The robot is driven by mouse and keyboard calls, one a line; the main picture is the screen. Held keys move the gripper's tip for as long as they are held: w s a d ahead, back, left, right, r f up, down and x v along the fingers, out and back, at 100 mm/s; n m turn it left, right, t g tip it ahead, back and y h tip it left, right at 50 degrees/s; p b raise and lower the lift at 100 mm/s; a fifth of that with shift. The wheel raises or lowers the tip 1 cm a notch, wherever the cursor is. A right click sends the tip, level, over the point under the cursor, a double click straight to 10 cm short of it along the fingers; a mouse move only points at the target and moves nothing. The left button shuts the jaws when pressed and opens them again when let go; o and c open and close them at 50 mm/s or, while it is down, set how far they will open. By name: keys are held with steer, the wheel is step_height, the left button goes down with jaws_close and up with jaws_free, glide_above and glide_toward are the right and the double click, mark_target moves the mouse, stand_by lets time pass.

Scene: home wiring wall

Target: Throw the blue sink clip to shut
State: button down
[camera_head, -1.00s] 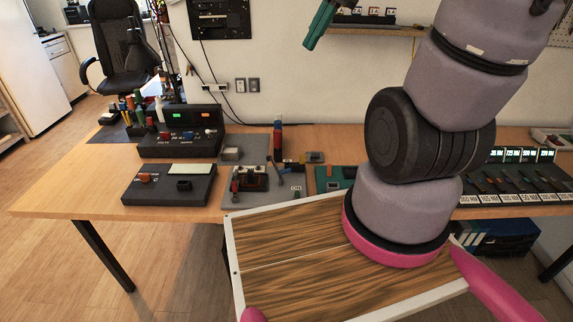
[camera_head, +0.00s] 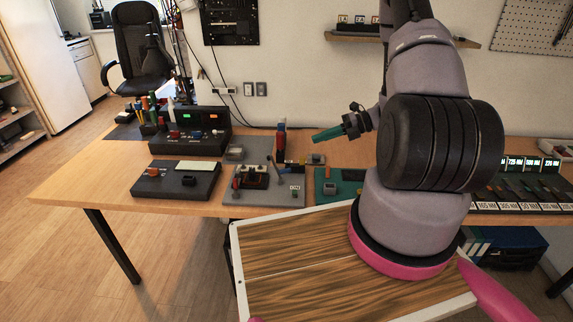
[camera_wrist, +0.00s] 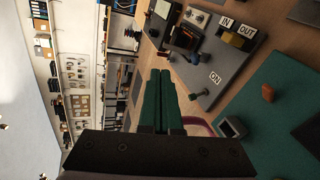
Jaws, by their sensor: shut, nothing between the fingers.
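My gripper (camera_head: 318,137) has green fingers pressed together with nothing between them. It hangs above the back of the table, right of the grey board (camera_head: 262,198). In the wrist view the shut fingers (camera_wrist: 160,74) point toward that board, apart from it.
A green board (camera_head: 345,190) lies right of the grey one. Two dark control boxes (camera_head: 178,186) stand to the left. A wall shelf (camera_head: 400,40) hangs above.

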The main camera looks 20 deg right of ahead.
step_height(320, 180, down, 5)
steer(key=m+t, duration=0.1)
steer(key=m, duration=0.2)
steer(key=x, duration=1.2)
steer(key=shift+a+f, duration=0.15)
steer(key=shift+a, duration=0.05)
steer(key=shift+a, duration=0.15)
